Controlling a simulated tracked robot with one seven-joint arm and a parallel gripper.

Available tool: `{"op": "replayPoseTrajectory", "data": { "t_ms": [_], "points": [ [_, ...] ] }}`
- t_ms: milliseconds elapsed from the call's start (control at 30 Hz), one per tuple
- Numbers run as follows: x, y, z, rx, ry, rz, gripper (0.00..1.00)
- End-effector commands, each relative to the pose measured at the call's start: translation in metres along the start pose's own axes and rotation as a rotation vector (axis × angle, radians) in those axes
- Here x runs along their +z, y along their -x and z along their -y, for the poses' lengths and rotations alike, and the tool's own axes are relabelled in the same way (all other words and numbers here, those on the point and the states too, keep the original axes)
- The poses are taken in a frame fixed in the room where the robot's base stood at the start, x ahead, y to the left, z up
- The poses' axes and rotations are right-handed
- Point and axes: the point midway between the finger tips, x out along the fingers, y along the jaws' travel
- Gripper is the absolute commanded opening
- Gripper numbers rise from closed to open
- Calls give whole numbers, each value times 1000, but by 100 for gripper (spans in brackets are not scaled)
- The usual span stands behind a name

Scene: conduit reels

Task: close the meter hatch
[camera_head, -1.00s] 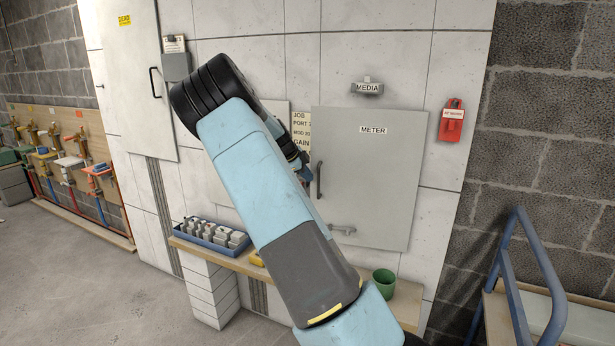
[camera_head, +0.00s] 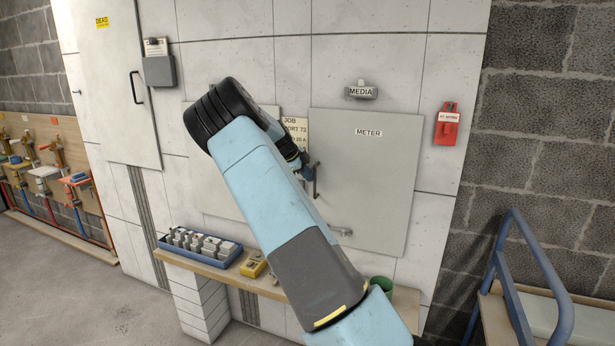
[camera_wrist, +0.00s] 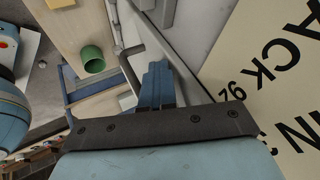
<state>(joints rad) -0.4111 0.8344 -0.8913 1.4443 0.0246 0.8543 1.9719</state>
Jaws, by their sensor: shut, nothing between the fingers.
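The meter hatch (camera_head: 365,185) is a flat grey door labelled METER on the white panel wall. In the head view I cannot tell whether it is fully flush with the wall. A small latch lever (camera_head: 341,231) shows at its lower edge. In the wrist view the blue fingers of my gripper (camera_wrist: 157,80) are together and hold nothing. Whether they touch the hatch or its handle is unclear.
A cream sign (camera_head: 295,135) is beside the hatch, left of it. A ledge (camera_head: 225,272) below carries a blue tray (camera_head: 170,249), a yellow item (camera_head: 253,265) and a green cup (camera_head: 381,283). A blue railing (camera_head: 535,250) stands at the right.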

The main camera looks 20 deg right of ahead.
Motion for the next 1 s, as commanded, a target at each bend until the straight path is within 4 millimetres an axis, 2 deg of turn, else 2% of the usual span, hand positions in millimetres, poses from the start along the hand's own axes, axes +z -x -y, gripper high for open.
{"op": "replayPoseTrajectory", "data": {
  "t_ms": [33,100,367,700,1000],
  "points": [
    [3,8,12,-40,2,14,0],
    [3,10,9,-38,1,14,0],
    [0,18,-22,-6,-10,0,0],
    [-2,80,-22,-1,-16,-3,0],
    [-3,110,-22,4,-19,-6,0]
  ]
}}
